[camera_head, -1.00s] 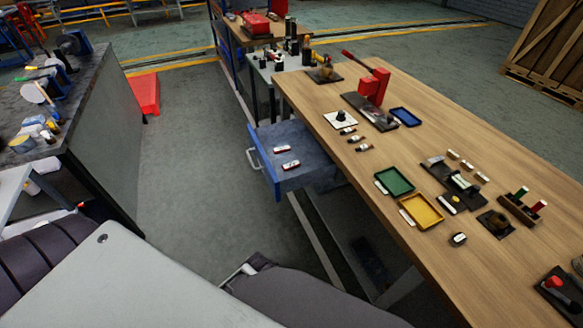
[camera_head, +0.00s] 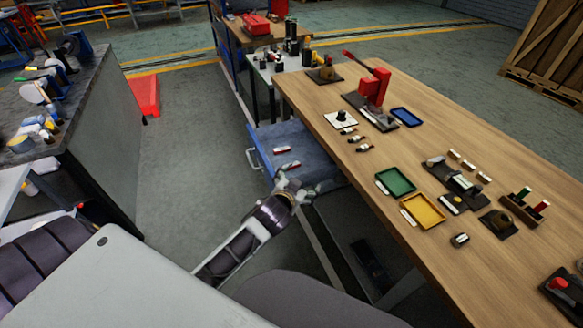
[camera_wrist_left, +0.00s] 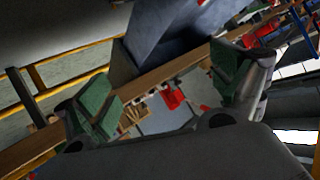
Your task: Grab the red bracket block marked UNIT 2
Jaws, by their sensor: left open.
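Two small red blocks with white labels, a far one (camera_head: 282,149) and a near one (camera_head: 290,165), lie in the open blue drawer (camera_head: 262,156) under the wooden table. The labels are too small to read, so I cannot tell which is UNIT 2. My left gripper (camera_head: 296,184) is at the drawer's near edge, just below the near block in the picture. In the left wrist view my left gripper (camera_wrist_left: 165,92) has its green fingertips wide apart with nothing held between them. My right gripper is not in view.
The wooden table (camera_head: 480,220) stands right of the drawer, with a green tray (camera_head: 395,181), a yellow tray (camera_head: 422,210) and a red press (camera_head: 375,88) on it. A grey bench (camera_head: 110,150) stands at left.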

